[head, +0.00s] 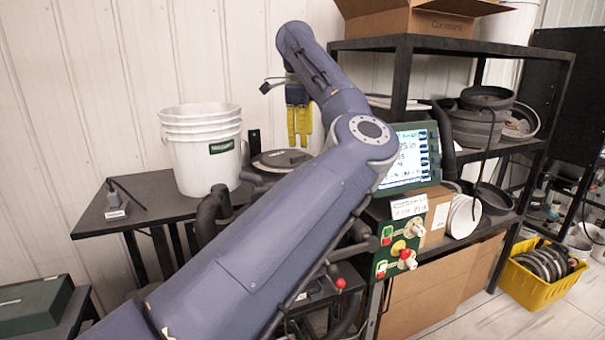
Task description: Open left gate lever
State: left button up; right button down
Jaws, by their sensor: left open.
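My left gripper (299,143), with yellow fingers, points down in front of the white wall, above and behind the dark round meter lid (283,160). It is open and nothing shows between its fingers. My left arm crosses the middle of the view and hides much of the seed meter stand. A thin lever with a red ball knob (340,284) stands low, just right of my forearm. I cannot tell which one is the left gate lever. The left gripper is apart from both.
A lit monitor (409,155) stands right of my arm. A stack of white buckets (202,150) sits on the dark side table (92,222). A black shelf (405,75) holds dark discs (476,122). A yellow crate (540,295) is on the floor at right.

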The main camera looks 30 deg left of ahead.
pick_arm(q)
jog(key=f, duration=0.4)
jog(key=w+f, duration=0.1)
jog(key=f, duration=0.3)
jog(key=w+a+f, duration=0.1)
jog(key=f, duration=0.3)
jog(key=shift+w, duration=0.1)
jog(key=shift+c, duration=0.6)
jog(key=shift+d, duration=0.1)
grip_shut()
